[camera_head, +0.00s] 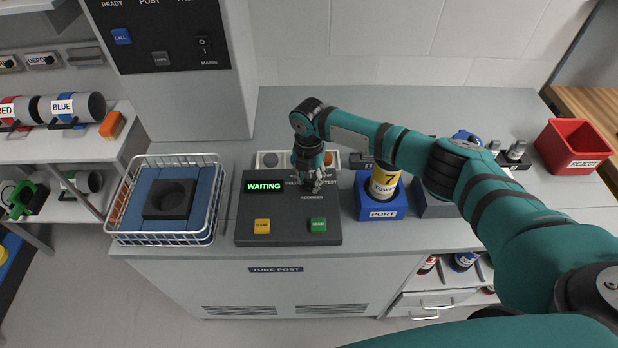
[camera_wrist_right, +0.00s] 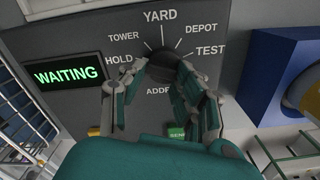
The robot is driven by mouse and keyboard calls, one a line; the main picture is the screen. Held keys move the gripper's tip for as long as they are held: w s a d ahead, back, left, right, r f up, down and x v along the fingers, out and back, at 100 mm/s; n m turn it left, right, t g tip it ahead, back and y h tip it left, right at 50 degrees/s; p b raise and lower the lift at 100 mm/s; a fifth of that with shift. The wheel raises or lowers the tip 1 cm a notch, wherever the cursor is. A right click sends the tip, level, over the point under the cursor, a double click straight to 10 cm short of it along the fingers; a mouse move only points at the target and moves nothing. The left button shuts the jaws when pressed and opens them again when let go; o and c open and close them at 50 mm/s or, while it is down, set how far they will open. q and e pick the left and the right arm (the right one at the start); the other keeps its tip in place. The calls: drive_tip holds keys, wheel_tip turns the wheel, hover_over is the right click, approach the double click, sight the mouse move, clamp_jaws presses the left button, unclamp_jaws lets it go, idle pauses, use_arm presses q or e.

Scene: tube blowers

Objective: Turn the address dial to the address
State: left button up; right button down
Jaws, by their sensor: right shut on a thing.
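The address dial (camera_wrist_right: 165,66) is a dark round knob on a grey control panel (camera_head: 247,208). Around it are the labels HOLD, TOWER, YARD, DEPOT and TEST. A light line stands just above the knob below YARD; I cannot tell whether it is the pointer or a tick. My right gripper (camera_wrist_right: 163,82) is shut on the dial, its fingers on either side; in the head view my right gripper (camera_head: 313,188) comes down on the panel's upper right. The panel's display (camera_head: 265,186) reads WAITING in green. My left gripper is not in view.
A yellow button (camera_head: 262,226) and a green button (camera_head: 318,225) are on the panel's lower part. A wire basket (camera_head: 165,238) stands left. Right of the panel is a blue PORT block (camera_head: 382,213) holding a yellow-labelled carrier (camera_head: 384,182). A red REJECT bin (camera_head: 573,148) stands far right.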

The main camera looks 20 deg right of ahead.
sight(309, 180)
drive_tip(key=m+p, duration=0.1)
drive_tip(key=m, duration=0.3)
drive_tip(key=shift+w+r, duration=0.1)
drive_tip(key=shift+w, duration=0.05)
drive_tip(key=shift+w+m+p, duration=0.1)
drive_tip(key=shift+m+p, duration=0.3)
drive_tip(key=shift+m, duration=0.7)
drive_tip(key=c, duration=1)
unclamp_jaws()
drive_tip(key=shift+o, duration=0.2)
wheel_tip(309, 180, up, 12)
